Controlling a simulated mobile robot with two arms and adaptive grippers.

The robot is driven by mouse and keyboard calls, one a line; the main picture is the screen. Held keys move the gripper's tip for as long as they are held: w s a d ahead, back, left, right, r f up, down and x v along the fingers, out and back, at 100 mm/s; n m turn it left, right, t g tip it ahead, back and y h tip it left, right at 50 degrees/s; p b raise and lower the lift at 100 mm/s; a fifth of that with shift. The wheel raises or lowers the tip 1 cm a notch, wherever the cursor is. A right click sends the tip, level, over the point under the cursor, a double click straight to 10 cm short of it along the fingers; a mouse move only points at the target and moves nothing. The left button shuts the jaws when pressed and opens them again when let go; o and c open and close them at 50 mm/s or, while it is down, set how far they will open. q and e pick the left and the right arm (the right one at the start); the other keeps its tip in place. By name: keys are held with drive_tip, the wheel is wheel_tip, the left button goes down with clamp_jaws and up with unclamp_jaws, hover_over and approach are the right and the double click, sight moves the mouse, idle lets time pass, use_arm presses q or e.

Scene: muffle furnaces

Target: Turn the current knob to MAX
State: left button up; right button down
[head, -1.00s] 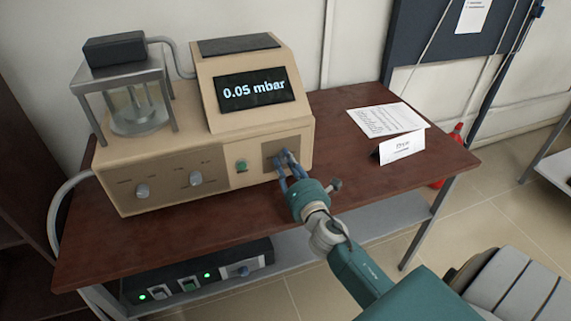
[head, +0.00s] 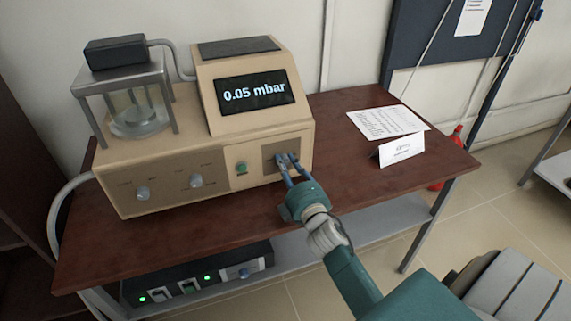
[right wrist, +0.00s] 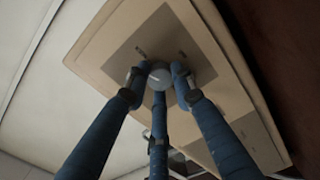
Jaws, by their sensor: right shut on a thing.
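The beige machine (head: 150,195) stands on the table, with a display reading 0.05 mbar. My right gripper (head: 287,160) is at the grey panel on the right of its front. In the right wrist view, its three blue fingers are closed around a round grey knob (right wrist: 159,78) with a light pointer line. In the head view the fingers mostly hide this knob, and its markings cannot be read. Two other grey knobs, a left one (head: 142,193) and a middle one (head: 196,181), are on the front, apart from the gripper. My left gripper is not in view.
A green button (head: 241,167) sits just left of the gripped knob's panel. A glass chamber (head: 138,112) stands on the machine's left. A paper sheet (head: 387,121) and a folded white card (head: 401,149) lie to the right on the brown table (head: 345,180).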

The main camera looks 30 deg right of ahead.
drive_tip(key=m, duration=0.3)
drive_tip(key=shift+d+r+p, duration=0.1)
drive_tip(key=shift+d+p, duration=0.05)
drive_tip(key=shift+p, duration=0.15)
drive_tip(key=shift+m, duration=0.6)
drive_tip(key=shift+f, duration=0.2)
drive_tip(key=c, duration=1.5)
unclamp_jaws()
drive_tip(key=shift+s+d, duration=0.1)
drive_tip(key=shift+o, duration=0.2)
drive_tip(key=shift+s+a, duration=0.2)
drive_tip(key=shift+s, duration=0.05)
drive_tip(key=v, duration=1.1)
drive_tip(key=shift+s, duration=0.25)
